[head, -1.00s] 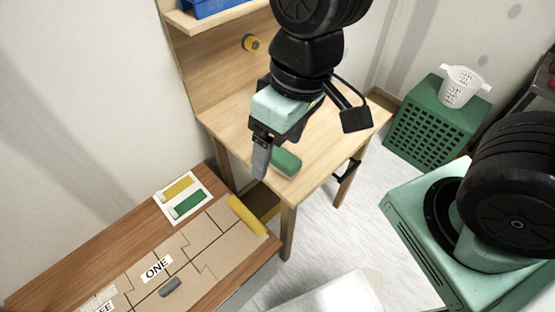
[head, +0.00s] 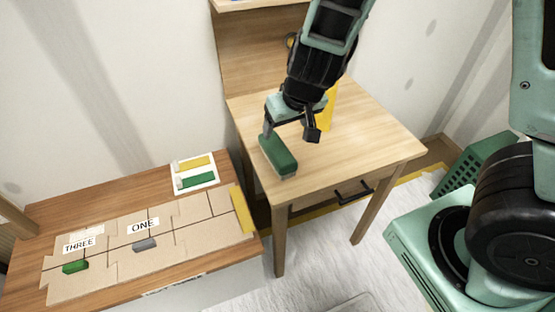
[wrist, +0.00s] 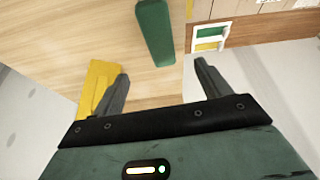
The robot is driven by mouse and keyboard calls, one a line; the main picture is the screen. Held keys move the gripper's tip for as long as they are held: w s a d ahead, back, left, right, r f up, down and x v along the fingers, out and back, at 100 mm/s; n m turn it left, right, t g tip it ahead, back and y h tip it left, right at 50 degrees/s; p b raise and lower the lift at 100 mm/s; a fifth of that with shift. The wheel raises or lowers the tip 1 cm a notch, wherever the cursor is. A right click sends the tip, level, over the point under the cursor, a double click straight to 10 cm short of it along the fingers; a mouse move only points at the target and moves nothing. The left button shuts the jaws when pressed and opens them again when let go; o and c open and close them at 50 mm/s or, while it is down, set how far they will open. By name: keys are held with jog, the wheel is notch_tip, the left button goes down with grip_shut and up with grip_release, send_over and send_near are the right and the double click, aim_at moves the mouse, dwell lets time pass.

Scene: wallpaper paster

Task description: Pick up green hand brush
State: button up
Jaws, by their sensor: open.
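The green hand brush (head: 279,157) is a green block lying on the small wooden table, near its front left edge. In the wrist view the brush (wrist: 155,32) shows at the top, ahead of the fingertips and roughly in line with the space between them. My gripper (head: 288,124) hangs over the table beside the brush, and part of it is hidden by my arm in the head view. In the wrist view my gripper (wrist: 162,68) has its two fingers spread with nothing between them.
A yellow object (head: 330,106) stands on the wooden table (head: 375,140) close to my gripper; it also shows by the left finger in the wrist view (wrist: 97,88). A lower bench with cardboard (head: 190,235) and a picture card (head: 195,173) is at left. A green crate (head: 480,170) stands right.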

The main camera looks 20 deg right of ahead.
aim_at(278, 148)
jog(key=b+x, duration=0.8)
jog(key=x, duration=0.8)
jog(key=shift+s+f, duration=0.15)
jog(key=c, duration=1.2)
